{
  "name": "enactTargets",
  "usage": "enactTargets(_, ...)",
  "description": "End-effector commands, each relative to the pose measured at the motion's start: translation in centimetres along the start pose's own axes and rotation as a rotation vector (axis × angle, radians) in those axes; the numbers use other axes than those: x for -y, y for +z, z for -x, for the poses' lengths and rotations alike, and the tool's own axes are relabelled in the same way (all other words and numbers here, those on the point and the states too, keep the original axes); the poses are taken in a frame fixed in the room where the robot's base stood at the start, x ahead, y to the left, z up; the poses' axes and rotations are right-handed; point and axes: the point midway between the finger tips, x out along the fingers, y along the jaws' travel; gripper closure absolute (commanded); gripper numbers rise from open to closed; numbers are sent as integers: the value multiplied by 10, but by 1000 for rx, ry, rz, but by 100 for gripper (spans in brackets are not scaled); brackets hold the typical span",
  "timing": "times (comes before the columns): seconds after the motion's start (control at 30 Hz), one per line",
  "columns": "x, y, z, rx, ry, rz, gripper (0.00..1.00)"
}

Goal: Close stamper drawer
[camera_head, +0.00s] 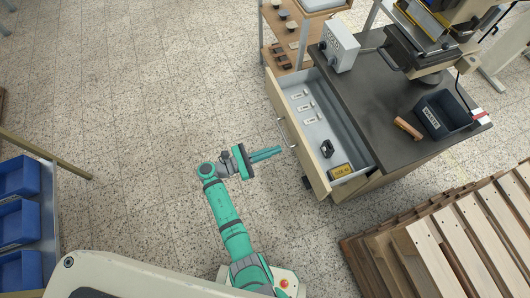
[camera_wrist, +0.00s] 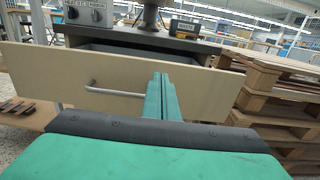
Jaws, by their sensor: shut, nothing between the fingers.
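The stamper drawer (camera_head: 318,127) is pulled out of the dark-topped cabinet, toward the left in the head view. Its inside shows several small pale labelled pieces, a small black item and a yellow labelled block. Its wooden front with a metal handle (camera_head: 285,133) faces my gripper (camera_head: 280,153). My gripper is shut and empty, with its fingertips just short of the drawer front. In the wrist view the closed fingers (camera_wrist: 163,98) point at the drawer front (camera_wrist: 205,92), right of the handle (camera_wrist: 115,92). Whether they touch it I cannot tell.
The cabinet top (camera_head: 395,105) carries the stamping machine, a grey control box (camera_head: 340,46), a black bin (camera_head: 443,114) and a brown block. Wooden pallets (camera_head: 440,245) stand at lower right. A shelf (camera_head: 285,45) stands behind the drawer. The floor at left is clear up to blue bins (camera_head: 18,220).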

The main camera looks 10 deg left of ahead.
Motion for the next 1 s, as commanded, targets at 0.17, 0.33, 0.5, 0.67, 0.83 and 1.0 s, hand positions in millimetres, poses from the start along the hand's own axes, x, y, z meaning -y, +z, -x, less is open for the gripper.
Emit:
enactTargets(0.17, 1, 0, -34, 0, -3, 0, 100)
enactTargets(0.33, 0, 0, -61, -1, -2, -1, 100)
enactTargets(0.5, -1, 0, -76, 0, 2, -1, 100)
enactTargets(0.67, -1, 0, -82, 0, 4, -1, 100)
enactTargets(0.83, -3, 0, -80, 0, 9, -1, 100)
enactTargets(1.0, -2, 0, -82, 0, 6, -1, 100)
